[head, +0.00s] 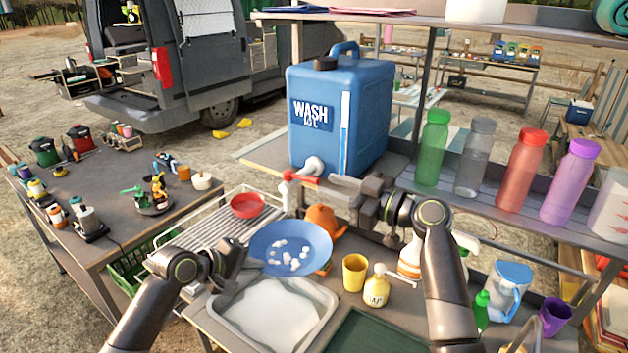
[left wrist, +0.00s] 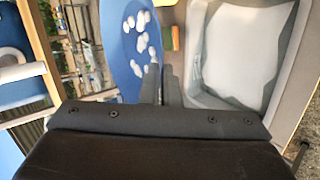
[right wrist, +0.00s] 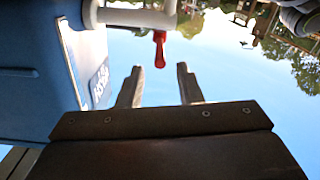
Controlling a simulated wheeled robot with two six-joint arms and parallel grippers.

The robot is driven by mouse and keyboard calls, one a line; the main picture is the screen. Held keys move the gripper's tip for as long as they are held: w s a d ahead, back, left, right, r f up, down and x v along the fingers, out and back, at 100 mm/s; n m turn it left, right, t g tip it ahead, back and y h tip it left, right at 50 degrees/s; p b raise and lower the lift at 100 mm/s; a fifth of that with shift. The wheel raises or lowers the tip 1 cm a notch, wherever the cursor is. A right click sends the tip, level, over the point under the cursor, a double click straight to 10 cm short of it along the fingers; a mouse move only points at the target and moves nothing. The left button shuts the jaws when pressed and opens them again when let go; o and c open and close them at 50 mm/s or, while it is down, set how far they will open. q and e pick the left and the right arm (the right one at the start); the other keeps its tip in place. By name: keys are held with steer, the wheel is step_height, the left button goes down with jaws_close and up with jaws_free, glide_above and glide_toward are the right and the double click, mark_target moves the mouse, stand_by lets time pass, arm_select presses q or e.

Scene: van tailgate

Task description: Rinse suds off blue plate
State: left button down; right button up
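The blue plate (head: 290,248) with several white suds patches is held tilted over the back of the wash basin (head: 328,296), below and in front of the tap. My left gripper (head: 238,270) is shut on its near left rim; the left wrist view shows the closed fingers (left wrist: 163,85) at the edge of the plate (left wrist: 128,45). The blue water container (head: 368,110) marked WASH stands on the shelf. Its white tap (head: 314,166) has a red lever (right wrist: 159,48). My right gripper (right wrist: 158,88) is open, with the lever ahead between its fingers. No water stream is visible.
A drying rack (head: 212,235) with a red bowl (head: 247,205) is left of the plate. An orange item (head: 324,218) sits behind it. A yellow cup (head: 354,272) and a soap bottle (head: 376,292) stand right of the basin. Several bottles line the shelf.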

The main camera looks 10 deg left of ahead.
mark_target(314, 181)
steer(key=shift+x, duration=2.75)
jaws_close()
steer(key=shift+s, duration=0.1)
